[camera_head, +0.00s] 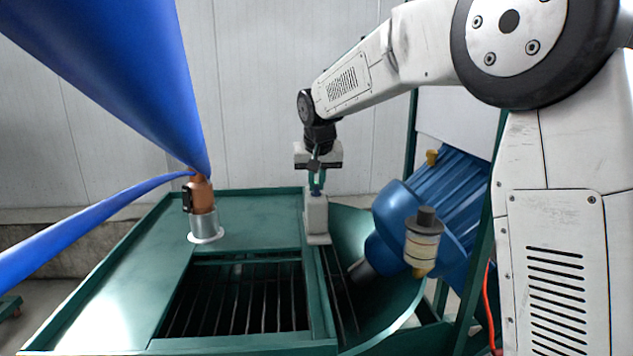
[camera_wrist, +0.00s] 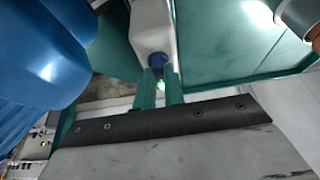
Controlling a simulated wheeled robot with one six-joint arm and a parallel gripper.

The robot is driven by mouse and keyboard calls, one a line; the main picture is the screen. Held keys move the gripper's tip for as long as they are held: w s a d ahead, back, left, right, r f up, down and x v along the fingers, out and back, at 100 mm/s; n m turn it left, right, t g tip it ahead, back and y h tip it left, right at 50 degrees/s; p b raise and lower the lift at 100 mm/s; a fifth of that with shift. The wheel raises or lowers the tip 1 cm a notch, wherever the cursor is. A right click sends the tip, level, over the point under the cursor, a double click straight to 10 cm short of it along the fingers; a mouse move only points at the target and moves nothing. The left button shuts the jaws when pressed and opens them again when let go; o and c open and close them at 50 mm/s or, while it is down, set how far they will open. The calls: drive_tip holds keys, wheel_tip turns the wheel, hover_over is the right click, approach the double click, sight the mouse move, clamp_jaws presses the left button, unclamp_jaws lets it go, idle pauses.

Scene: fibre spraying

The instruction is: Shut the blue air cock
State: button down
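The blue air cock (camera_wrist: 157,60) sits on top of a white post (camera_head: 316,215), which stands upright on the green bench between the grate and the curved green chute. In the head view the cock is small and partly hidden by my gripper (camera_head: 317,180), which points down over it. In the wrist view my gripper's two green fingers (camera_wrist: 160,80) stand apart, with the blue cock at and between their tips. I cannot tell whether the fingers press on it.
A copper-coloured part on a metal collar (camera_head: 205,228) stands left on the bench (camera_head: 130,285), with large blue shapes above it. A blue ribbed machine (camera_head: 440,205) and a cream cylinder with a dark cap (camera_head: 423,245) are on the right. A dark slatted grate (camera_head: 235,300) lies in front.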

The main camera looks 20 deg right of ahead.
drive_tip(key=shift+n, duration=0.4)
drive_tip(key=n+y, duration=0.1)
drive_tip(key=n, duration=0.2)
drive_tip(key=shift+d+n+y, duration=0.15)
drive_tip(key=shift+n+y, duration=0.25)
drive_tip(key=n, duration=0.2)
drive_tip(key=n+y, duration=0.1)
drive_tip(key=n, duration=0.1)
drive_tip(key=shift+w+d+g+y, duration=0.1)
drive_tip(key=shift+g+y, duration=0.2)
drive_tip(key=n+g+y, duration=0.1)
drive_tip(key=n, duration=0.4)
drive_tip(key=shift+w+d, duration=0.1)
drive_tip(key=shift+n+g+y, duration=0.4)
drive_tip(key=shift+n+g, duration=0.5)
drive_tip(key=shift+n, duration=1.4)
drive_tip(key=c, duration=1.5)
unclamp_jaws()
